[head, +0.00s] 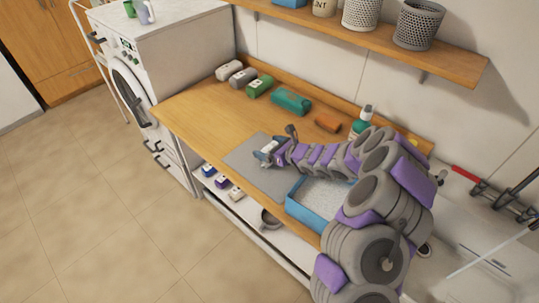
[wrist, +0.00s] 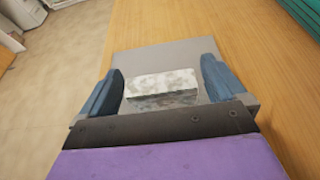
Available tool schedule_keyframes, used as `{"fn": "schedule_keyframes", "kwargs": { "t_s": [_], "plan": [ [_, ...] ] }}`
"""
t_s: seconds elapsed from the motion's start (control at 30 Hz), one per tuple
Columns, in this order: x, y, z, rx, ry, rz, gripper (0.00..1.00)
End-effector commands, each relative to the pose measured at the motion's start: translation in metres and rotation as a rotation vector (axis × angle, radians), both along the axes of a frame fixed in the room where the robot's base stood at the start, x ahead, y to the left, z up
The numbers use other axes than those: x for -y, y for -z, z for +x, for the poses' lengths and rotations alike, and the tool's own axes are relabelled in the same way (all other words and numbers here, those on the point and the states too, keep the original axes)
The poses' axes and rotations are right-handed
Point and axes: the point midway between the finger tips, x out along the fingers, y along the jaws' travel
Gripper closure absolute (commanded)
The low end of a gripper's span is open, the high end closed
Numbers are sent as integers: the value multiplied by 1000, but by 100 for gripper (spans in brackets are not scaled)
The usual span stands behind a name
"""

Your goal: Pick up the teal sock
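A teal object (head: 291,100) lies on the wooden counter near the back; I cannot tell surely whether it is a sock. A ridged teal piece (wrist: 298,14) shows at the top right of the wrist view. A green bundle with a pale label (head: 259,86) lies to its left. My gripper (head: 268,151) is over the grey mat (head: 246,158). In the wrist view its blue fingers (wrist: 162,70) are spread apart. A pale, mottled block (wrist: 162,86) shows between them, with visible gaps on both sides.
Two grey bundles (head: 236,74) lie at the counter's left end. An orange block (head: 327,123) and a pump bottle (head: 362,122) are at the back. A blue tray with light filling (head: 309,211) is right of the mat. Small bundles (head: 221,182) sit on the lower shelf.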

Motion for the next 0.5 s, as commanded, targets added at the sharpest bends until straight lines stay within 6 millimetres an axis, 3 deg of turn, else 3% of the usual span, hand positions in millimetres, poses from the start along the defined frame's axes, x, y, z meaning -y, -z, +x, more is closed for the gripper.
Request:
{"fn": "schedule_keyframes", "kwargs": {
  "t_s": [0.07, 0.5],
  "plan": [
    [0, 0, 0, 0, 0, 0, 11],
    [1, 0, 0, 0, 0, 0, 52]
  ]
}}
